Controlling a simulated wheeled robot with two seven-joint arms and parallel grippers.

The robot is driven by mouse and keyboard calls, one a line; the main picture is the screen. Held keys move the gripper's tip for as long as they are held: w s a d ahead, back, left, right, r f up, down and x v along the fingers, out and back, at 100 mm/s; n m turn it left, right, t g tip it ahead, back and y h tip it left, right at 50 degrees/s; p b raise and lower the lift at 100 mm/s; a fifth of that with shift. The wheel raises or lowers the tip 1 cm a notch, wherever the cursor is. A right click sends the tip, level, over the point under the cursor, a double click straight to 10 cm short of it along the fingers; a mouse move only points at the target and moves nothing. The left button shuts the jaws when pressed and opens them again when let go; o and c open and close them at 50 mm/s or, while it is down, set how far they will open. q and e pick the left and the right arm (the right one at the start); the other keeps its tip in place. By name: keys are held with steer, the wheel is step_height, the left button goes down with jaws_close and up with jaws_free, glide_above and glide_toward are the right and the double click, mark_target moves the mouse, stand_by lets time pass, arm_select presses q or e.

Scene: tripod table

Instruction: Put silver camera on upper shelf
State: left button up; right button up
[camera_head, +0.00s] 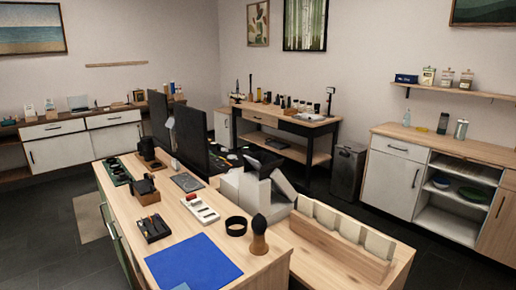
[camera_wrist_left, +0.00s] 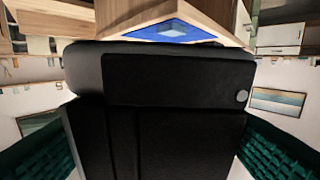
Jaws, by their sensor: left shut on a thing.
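In the left wrist view, my left gripper (camera_wrist_left: 160,155) has green ribbed finger pads in the lower corners. It is shut on a large dark, boxy thing (camera_wrist_left: 178,80) with a black textured face, a grey side and a small silver disc. It looks like a camera body, close to the lens; most of its shape is cut off, and no silver body shows. In the head view neither gripper shows. A wall shelf (camera_head: 455,92) at the upper right holds a dark blue box (camera_head: 406,79) and several jars; its right end looks bare.
The near wooden table (camera_head: 205,235) holds a blue mat (camera_head: 193,264), a black ring (camera_head: 236,226), a brush (camera_head: 259,236) and a dark camera-like thing (camera_head: 145,187). A cabinet (camera_head: 395,180) stands below the shelf. Dark floor is open between.

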arm_select(q)
steer(key=shift+w+d+r+n+y, duration=0.15)
steer(key=shift+d+r+n+y, duration=0.25)
steer(key=shift+y, duration=0.2)
